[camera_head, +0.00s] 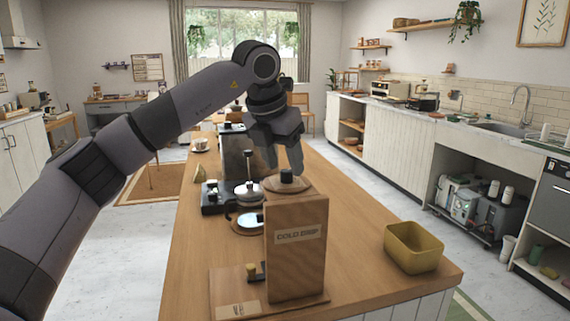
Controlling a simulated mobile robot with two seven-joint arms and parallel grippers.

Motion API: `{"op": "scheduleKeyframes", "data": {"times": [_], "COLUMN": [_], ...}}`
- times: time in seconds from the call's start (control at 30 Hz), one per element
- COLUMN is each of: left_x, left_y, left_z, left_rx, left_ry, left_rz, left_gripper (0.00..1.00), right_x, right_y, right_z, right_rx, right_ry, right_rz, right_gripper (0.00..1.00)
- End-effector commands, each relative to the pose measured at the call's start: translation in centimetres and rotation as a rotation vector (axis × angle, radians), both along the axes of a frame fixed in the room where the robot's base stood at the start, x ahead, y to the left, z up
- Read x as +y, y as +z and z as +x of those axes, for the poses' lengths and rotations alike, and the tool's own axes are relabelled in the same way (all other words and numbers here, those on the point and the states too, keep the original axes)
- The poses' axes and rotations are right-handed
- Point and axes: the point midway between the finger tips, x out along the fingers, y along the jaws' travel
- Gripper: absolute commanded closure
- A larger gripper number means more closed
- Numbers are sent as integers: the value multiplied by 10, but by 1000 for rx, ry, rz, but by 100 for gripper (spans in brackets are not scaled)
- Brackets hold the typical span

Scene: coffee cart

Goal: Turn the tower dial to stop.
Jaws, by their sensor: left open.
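The cold drip tower (297,262) is an upright wooden box with a "COLD DRIP" label, standing on a wooden base (226,292) near the front of the island counter. A round lid with a black knob (287,177) shows at its top. A small black and yellow part (252,270) sticks out at its left side, low down; it may be the dial, but its setting is too small to read. My left gripper (284,166) is open and empty, pointing down above and behind the tower top. I cannot tell whether it touches the lid knob. My right gripper is not in view.
A yellow bin (413,247) stands right of the tower. Behind the tower are a glass-lidded pot (249,191), a black scale-like device (213,198) and a dark machine (236,150). A white cup (199,144) sits at the far left. The counter's right middle is clear.

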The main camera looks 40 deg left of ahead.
Motion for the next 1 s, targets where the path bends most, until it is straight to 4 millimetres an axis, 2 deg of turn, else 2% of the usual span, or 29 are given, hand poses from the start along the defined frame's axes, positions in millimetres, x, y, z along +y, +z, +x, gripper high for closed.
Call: {"op": "scheduleKeyframes", "data": {"times": [0.13,0.4,0.43,0.5,0.6,1.0], "left_x": [0,0,0,-1,0,-1], "left_y": [-11,-13,-13,-13,-13,-13], "left_z": [4,6,5,5,6,5], "left_rx": [0,-1,-1,-1,-1,0], "left_ry": [0,-2,-2,-2,-2,56], "left_rz": [-1,-1,-1,-1,-1,0], "left_gripper": [47,47,51,74,100,100], "right_x": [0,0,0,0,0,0], "right_y": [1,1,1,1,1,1], "right_z": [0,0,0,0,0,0], "right_rx": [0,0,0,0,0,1], "right_ry": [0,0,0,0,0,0], "right_rz": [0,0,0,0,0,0], "right_gripper": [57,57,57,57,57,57]}}
